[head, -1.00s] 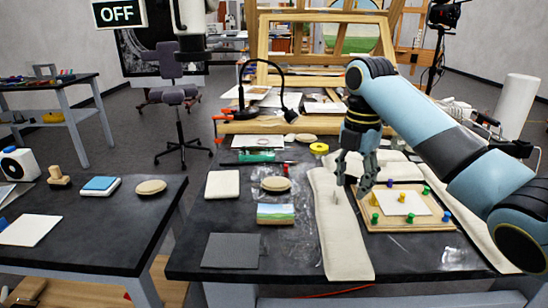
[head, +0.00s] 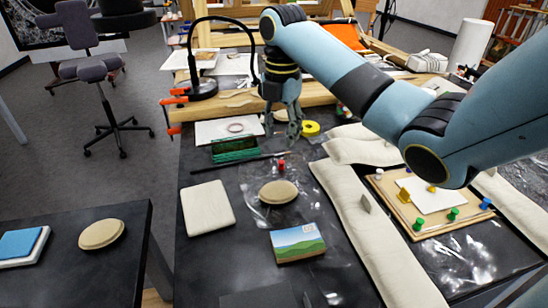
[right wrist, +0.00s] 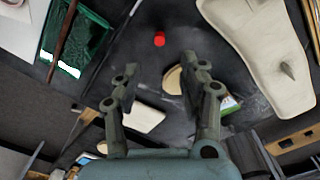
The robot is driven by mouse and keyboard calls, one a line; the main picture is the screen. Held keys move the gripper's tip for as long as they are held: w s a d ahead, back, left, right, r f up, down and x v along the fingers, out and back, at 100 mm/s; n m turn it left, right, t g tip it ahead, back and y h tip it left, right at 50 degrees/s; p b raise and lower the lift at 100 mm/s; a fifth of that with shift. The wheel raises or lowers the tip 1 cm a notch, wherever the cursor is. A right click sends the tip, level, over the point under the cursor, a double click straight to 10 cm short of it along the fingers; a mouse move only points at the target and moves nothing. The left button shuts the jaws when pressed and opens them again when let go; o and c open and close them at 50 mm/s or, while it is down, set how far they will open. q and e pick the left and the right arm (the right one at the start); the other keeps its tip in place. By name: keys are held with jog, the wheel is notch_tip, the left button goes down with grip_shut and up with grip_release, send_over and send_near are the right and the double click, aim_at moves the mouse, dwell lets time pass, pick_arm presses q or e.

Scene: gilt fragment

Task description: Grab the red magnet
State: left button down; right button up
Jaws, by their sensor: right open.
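The red magnet (head: 281,165) is a small red peg on the dark tabletop, between a green box and a round beige pad. It also shows in the right wrist view (right wrist: 159,39), ahead of the fingertips and roughly centred between them. My right gripper (head: 285,138) is open and empty, above the table just behind the magnet in the head view. In the right wrist view its two fingers (right wrist: 162,68) stand wide apart, not touching the magnet. My left gripper is not in view.
A green box (head: 235,150) and a thin dark rod lie left of the magnet. The round beige pad (head: 279,192) and a landscape picture (head: 297,242) lie nearer. A long cream cushion (head: 372,235) and a board with several coloured pegs (head: 410,222) are at right.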

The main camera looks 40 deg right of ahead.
aim_at(281, 162)
notch_tip(281, 162, down, 3)
jog(key=shift+s+r, duration=0.1)
jog(key=f, duration=0.6)
jog(key=shift+w+d+f, duration=0.1)
jog(key=shift+w+d, duration=0.1)
jog(key=shift+d, duration=0.05)
jog(key=c, duration=0.8)
